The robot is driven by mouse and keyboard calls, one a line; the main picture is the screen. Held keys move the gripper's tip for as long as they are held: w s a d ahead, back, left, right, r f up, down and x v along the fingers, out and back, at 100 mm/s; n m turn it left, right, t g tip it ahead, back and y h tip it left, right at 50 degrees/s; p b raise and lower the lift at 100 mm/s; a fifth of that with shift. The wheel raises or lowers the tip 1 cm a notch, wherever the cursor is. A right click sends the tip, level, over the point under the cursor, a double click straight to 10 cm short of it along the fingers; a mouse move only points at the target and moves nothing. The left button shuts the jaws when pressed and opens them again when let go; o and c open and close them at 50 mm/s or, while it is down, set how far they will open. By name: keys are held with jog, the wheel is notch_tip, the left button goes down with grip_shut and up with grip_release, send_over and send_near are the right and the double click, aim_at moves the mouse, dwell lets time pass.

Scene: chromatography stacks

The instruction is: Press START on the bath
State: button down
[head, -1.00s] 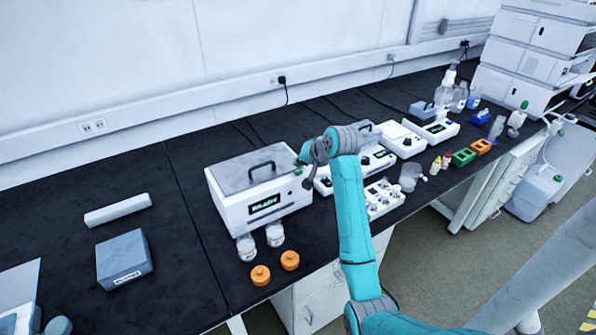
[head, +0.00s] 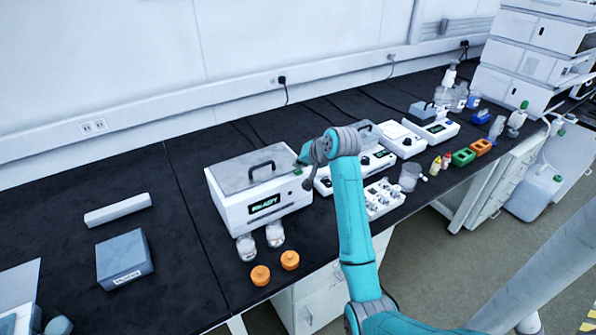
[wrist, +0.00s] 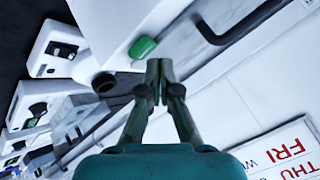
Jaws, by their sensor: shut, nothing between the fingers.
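The bath (head: 232,211) is a white box with a grey lid, a black handle and a lit green display (head: 264,204) on its front. Its text is too small to read surely. My gripper (wrist: 158,68) is shut and empty. Its fingertips are close by the green button's right end; I cannot tell whether they touch it. In the head view my gripper is at the bath's right front corner, largely hidden by my wrist.
Two glass jars (head: 275,234) and two orange caps (head: 260,275) stand in front of the bath. Right of it are other white instruments (head: 403,140) and a white tray of small parts (head: 383,198). A grey box (head: 123,262) lies left, with bare black bench between.

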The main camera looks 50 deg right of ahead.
aim_at(300, 172)
jog(key=shift+f, duration=0.25)
jog(key=shift+f, duration=0.4)
dwell(0.7)
dwell(0.3)
jog(key=shift+r, duration=0.85)
jog(key=shift+r, duration=2.5)
